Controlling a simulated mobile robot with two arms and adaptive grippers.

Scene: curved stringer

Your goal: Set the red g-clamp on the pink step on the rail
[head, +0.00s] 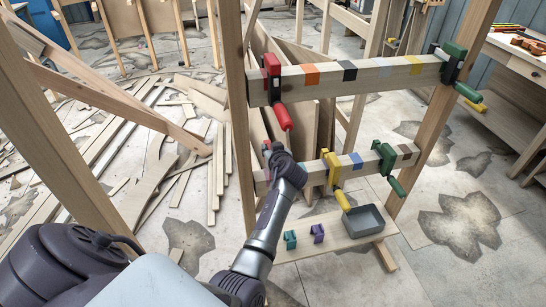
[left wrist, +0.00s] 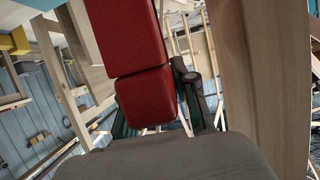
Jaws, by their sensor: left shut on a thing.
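In the head view a red g-clamp (head: 272,66) is at the left end of the upper rail (head: 375,77), its red handle hanging down in front. My left gripper (head: 269,149) is just below that handle, near the left end of the lower rail (head: 343,172). In the left wrist view my left gripper (left wrist: 160,125) is shut on a red part (left wrist: 140,60), which I take to be the g-clamp. The contact is mostly hidden in the head view. Coloured steps mark both rails; I cannot clearly pick out a pink one. My right gripper is out of view.
A green clamp (head: 455,62) is at the upper rail's right end. A yellow clamp (head: 334,172) and another green clamp (head: 386,160) are on the lower rail. A grey tray (head: 364,221) and small green and purple blocks (head: 318,233) are on a low board. Wooden posts flank the rails.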

